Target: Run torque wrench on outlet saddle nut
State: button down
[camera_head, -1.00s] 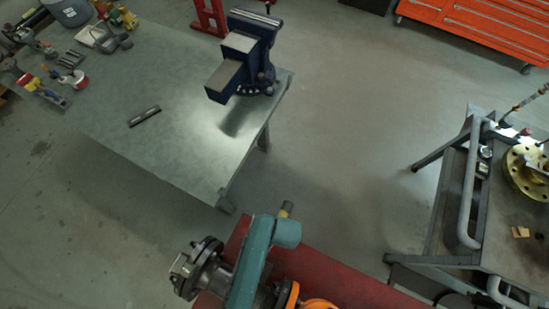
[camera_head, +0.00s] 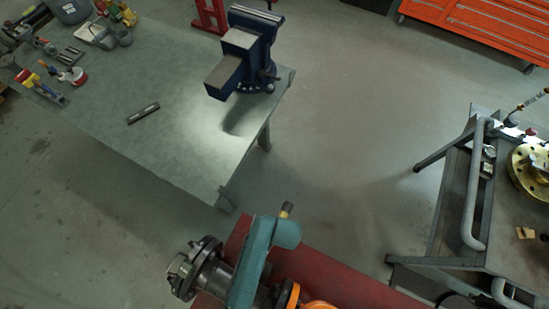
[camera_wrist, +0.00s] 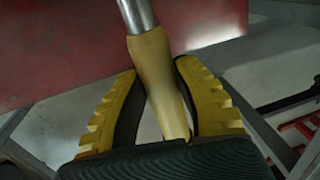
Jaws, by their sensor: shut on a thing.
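In the wrist view, my gripper (camera_wrist: 157,70) has its two yellow-and-black fingers closed on either side of a tan-yellow handle (camera_wrist: 158,92). A bright metal shaft (camera_wrist: 138,15) runs from this handle to the top edge. It looks like the torque wrench, but its head is out of view. A red surface (camera_wrist: 75,50) lies behind it. In the head view, a dark bolted flange (camera_head: 207,268) and a teal part (camera_head: 252,262) stand over a red surface (camera_head: 350,285). I cannot make out the outlet saddle nut in either view.
A grey-green workbench (camera_head: 160,150) carries a blue vise (camera_head: 243,55), a small dark bar (camera_head: 143,113) and several tools. A grey cart (camera_head: 510,225) at right holds a brass-coloured flange (camera_head: 530,175). An orange tool cabinet (camera_head: 480,25) stands behind. Floor between bench and cart is clear.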

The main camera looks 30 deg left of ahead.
jog(key=shift+w, duration=0.1)
jog(key=shift+f+b, duration=1)
jog(key=shift+f, duration=0.6)
jog(key=shift+f+p, duration=0.3)
jog(key=shift+f, duration=0.3)
dwell(1.2)
jog(key=shift+r+p, duration=0.2)
jog(key=shift+p, duration=0.45)
dwell(0.8)
jog(key=shift+r, duration=0.15)
jog(key=shift+r+p, duration=1.95)
jog(key=shift+p, duration=0.25)
jog(key=shift+r, duration=0.1)
